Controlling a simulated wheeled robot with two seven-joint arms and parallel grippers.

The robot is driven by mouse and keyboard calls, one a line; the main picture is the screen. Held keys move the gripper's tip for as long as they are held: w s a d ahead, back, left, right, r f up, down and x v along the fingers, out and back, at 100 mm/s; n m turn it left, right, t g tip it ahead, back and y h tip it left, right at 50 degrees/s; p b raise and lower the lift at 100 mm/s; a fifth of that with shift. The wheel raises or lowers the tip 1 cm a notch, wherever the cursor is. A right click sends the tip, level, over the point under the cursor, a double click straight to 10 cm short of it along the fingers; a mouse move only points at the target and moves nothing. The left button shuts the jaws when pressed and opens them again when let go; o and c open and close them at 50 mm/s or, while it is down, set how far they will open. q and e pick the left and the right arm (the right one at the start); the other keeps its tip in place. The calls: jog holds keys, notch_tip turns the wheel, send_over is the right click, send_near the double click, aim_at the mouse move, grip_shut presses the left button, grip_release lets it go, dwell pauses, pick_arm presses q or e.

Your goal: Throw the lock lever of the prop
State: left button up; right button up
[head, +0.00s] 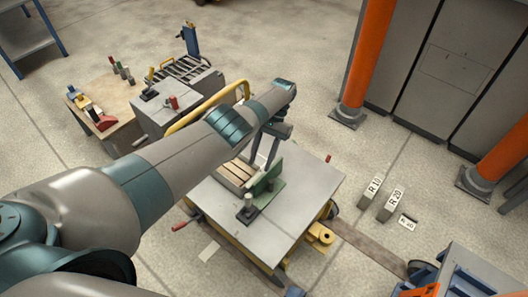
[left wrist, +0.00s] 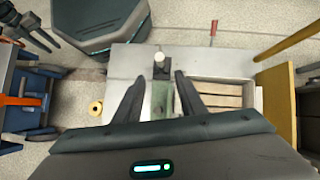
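A green prop plate (head: 268,180) stands on the grey cart top (head: 290,208) beside the wooden-slatted panel mould (head: 236,172). I cannot make out for certain which part is the lock lever. My left gripper (head: 268,150) is above the mould and prop. In the left wrist view its two fingers (left wrist: 158,88) are spread apart, with the green plate visible between them. Dark finger-like shapes at that view's upper left may be my right gripper.
Weights labelled R 10 (head: 371,192) and R 20 (head: 391,204) stand on the floor at right. Orange posts (head: 366,60) and a cluttered workbench (head: 112,98) are farther off.

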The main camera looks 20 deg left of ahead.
jog(key=shift+s+d+f, duration=0.15)
jog(key=shift+d+f, duration=0.1)
jog(key=shift+f, duration=0.6)
